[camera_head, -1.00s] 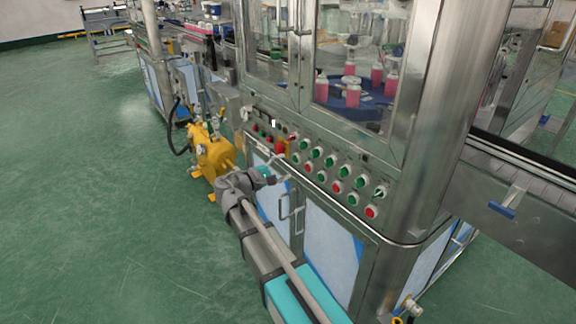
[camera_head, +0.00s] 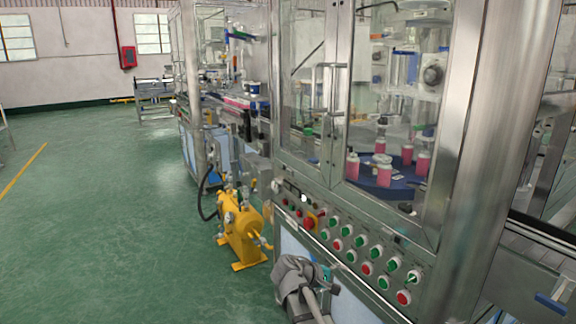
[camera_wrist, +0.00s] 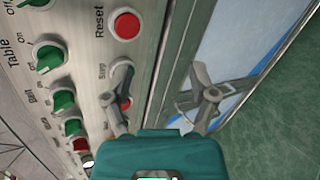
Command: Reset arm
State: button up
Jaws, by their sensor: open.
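My gripper (camera_head: 326,276) is at the bottom of the head view, low in front of the machine and just below its control panel (camera_head: 340,250). The wrist view shows my gripper (camera_wrist: 166,88) open and empty, its two fingers spread. One finger overlaps the panel near a red button labelled Stop (camera_wrist: 125,102); I cannot tell whether it touches. The other finger is over the cabinet door side. A red Reset button (camera_wrist: 127,26) is clear of the fingers. My arm shows only in part at the bottom of the head view.
Green knobs (camera_wrist: 48,57) line the panel in the wrist view. A yellow machine unit (camera_head: 241,236) stands on the floor left of my gripper. Behind glass, pink bottles (camera_head: 353,167) stand on a blue turntable (camera_head: 375,188). Green floor at the left (camera_head: 90,220) is open.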

jog(key=s+d+f+m+g+y, duration=0.1)
jog(key=s+f+m+g+y, duration=0.1)
jog(key=s+f+m+y, duration=0.45)
jog(key=s+d+f+m+g+y, duration=0.1)
jog(key=s+f+m+g+y, duration=0.15)
jog(key=s+y, duration=0.45)
notch_tip(320, 180, up, 22)
jog(key=s+h+p, duration=0.1)
jog(key=h+p, duration=0.1)
jog(key=p, duration=2.1)
jog(key=shift+s+a+f+n, duration=0.15)
jog(key=shift+s+n, duration=0.2)
jog(key=shift+n, duration=0.05)
